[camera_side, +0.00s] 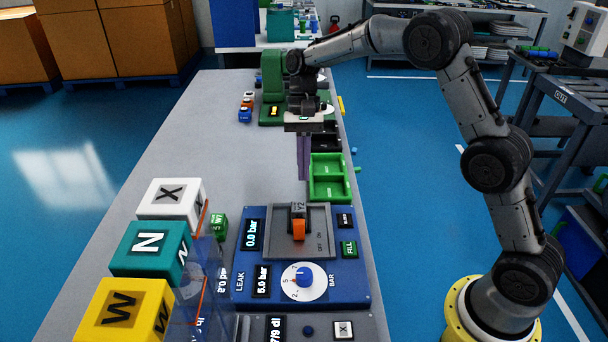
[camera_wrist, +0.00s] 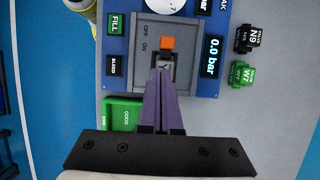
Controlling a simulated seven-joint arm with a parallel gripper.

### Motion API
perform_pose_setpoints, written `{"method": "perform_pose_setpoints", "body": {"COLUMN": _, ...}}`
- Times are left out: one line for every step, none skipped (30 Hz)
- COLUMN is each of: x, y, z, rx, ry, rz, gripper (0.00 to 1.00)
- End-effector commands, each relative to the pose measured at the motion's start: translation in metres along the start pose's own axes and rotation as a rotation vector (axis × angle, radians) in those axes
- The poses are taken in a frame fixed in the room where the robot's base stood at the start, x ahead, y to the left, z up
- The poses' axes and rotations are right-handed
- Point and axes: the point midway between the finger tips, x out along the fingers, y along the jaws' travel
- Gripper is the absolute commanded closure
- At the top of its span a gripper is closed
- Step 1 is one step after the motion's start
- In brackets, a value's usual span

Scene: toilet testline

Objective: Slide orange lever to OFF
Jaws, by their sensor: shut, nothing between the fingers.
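The orange lever (camera_side: 299,230) is on a grey plate (camera_side: 276,244) set in the blue leak-test panel (camera_side: 346,268). A grey piece marked Y2 (camera_side: 298,209) sits at its far end. In the wrist view the orange lever (camera_wrist: 167,43) is near the ON mark, with the OFF mark (camera_wrist: 146,32) a little higher in the picture. My gripper (camera_side: 304,177) points down, shut and empty, above and beyond the lever in the side view. In the wrist view my purple fingertips (camera_wrist: 162,72) overlap the marked piece; I cannot tell whether they touch it.
A green tray (camera_side: 329,178) lies just beyond the panel. A blue knob (camera_side: 304,276) and a 0.0 bar display (camera_side: 252,234) are on the panel. Large X, N and W blocks (camera_side: 150,250) stand at left. The grey table's middle is clear.

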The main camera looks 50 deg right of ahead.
Motion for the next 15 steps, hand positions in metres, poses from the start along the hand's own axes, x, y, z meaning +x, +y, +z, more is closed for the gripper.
{"method": "perform_pose_setpoints", "body": {"x": 0.009, "y": 0.001, "z": 0.001, "rx": 0.0, "ry": -0.003, "rz": 0.003, "gripper": 1.0}}
{"method": "perform_pose_setpoints", "body": {"x": 0.015, "y": 0.001, "z": 0.001, "rx": 0.0, "ry": -0.004, "rz": 0.004, "gripper": 1.0}}
{"method": "perform_pose_setpoints", "body": {"x": 0.022, "y": 0.001, "z": 0.001, "rx": 0.0, "ry": -0.004, "rz": 0.003, "gripper": 1.0}}
{"method": "perform_pose_setpoints", "body": {"x": 0.027, "y": 0.001, "z": 0.001, "rx": 0.001, "ry": -0.004, "rz": 0.003, "gripper": 1.0}}
{"method": "perform_pose_setpoints", "body": {"x": 0.033, "y": 0.001, "z": 0.001, "rx": 0.001, "ry": -0.004, "rz": 0.003, "gripper": 1.0}}
{"method": "perform_pose_setpoints", "body": {"x": 0.04, "y": 0.001, "z": 0.001, "rx": 0.001, "ry": -0.004, "rz": 0.003, "gripper": 1.0}}
{"method": "perform_pose_setpoints", "body": {"x": 0.045, "y": 0.001, "z": 0.001, "rx": 0.001, "ry": -0.004, "rz": 0.003, "gripper": 1.0}}
{"method": "perform_pose_setpoints", "body": {"x": 0.05, "y": 0.001, "z": 0.001, "rx": 0.001, "ry": -0.003, "rz": 0.003, "gripper": 1.0}}
{"method": "perform_pose_setpoints", "body": {"x": 0.056, "y": 0.001, "z": 0.001, "rx": 0.001, "ry": -0.004, "rz": 0.004, "gripper": 1.0}}
{"method": "perform_pose_setpoints", "body": {"x": 0.06, "y": 0.001, "z": 0.001, "rx": 0.001, "ry": -0.003, "rz": 0.003, "gripper": 1.0}}
{"method": "perform_pose_setpoints", "body": {"x": 0.064, "y": 0.001, "z": 0.001, "rx": 0.0, "ry": -0.003, "rz": 0.003, "gripper": 1.0}}
{"method": "perform_pose_setpoints", "body": {"x": 0.069, "y": 0.001, "z": 0.001, "rx": 0.0, "ry": -0.003, "rz": 0.003, "gripper": 1.0}}
{"method": "perform_pose_setpoints", "body": {"x": 0.071, "y": 0.001, "z": 0.001, "rx": 0.0, "ry": -0.002, "rz": 0.003, "gripper": 1.0}}
{"method": "perform_pose_setpoints", "body": {"x": 0.074, "y": 0.001, "z": 0.001, "rx": 0.0, "ry": -0.002, "rz": 0.003, "gripper": 1.0}}
{"method": "perform_pose_setpoints", "body": {"x": 0.076, "y": 0.0, "z": 0.001, "rx": 0.0, "ry": -0.002, "rz": 0.002, "gripper": 1.0}}
